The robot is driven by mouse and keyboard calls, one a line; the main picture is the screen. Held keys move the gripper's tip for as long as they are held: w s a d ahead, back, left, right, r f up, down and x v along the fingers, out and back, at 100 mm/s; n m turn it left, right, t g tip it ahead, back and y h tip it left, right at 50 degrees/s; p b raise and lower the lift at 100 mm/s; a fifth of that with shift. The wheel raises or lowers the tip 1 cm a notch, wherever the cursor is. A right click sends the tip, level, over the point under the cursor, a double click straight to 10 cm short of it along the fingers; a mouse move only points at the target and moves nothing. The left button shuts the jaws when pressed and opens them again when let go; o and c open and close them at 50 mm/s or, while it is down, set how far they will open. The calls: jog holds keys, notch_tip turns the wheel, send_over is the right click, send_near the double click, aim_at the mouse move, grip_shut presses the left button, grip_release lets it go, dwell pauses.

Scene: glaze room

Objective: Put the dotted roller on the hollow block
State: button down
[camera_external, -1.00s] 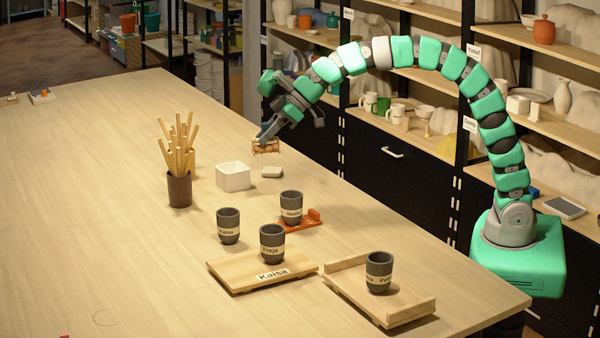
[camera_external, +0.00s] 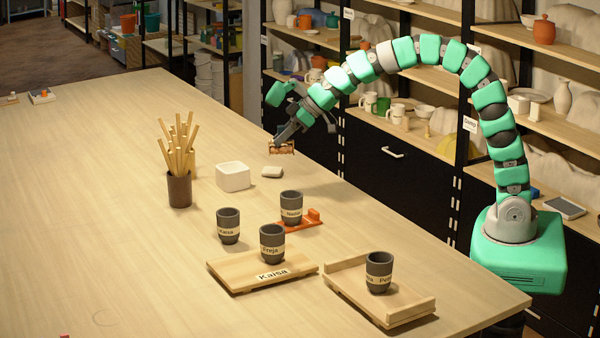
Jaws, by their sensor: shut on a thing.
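My gripper (camera_external: 279,139) is shut on a small orange-brown roller (camera_external: 287,150), held near the far right edge of the table. The roller lies roughly level; its dots are too small to make out. A white square block (camera_external: 233,183) with a hollow top, which looks like the hollow block, stands on the table to the left of and nearer than the gripper. Nothing shows on top of it. The roller is apart from the block.
Dark cups, wooden boards (camera_external: 236,280) and an orange stand (camera_external: 314,217) are nearer. The table's left side is mostly clear.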

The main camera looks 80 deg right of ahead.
jog(key=w, duration=0.5)
jog(key=w+f, duration=0.1)
jog(key=w, duration=0.3)
jog(key=w+p, duration=0.1)
jog(key=w, duration=0.4)
jog(key=shift+w+a+f, duration=0.15)
jog(key=shift+w+f, duration=0.05)
jog(key=shift+w, duration=0.15)
jog(key=shift+w+f, duration=0.1)
jog(key=shift+f, duration=1.75)
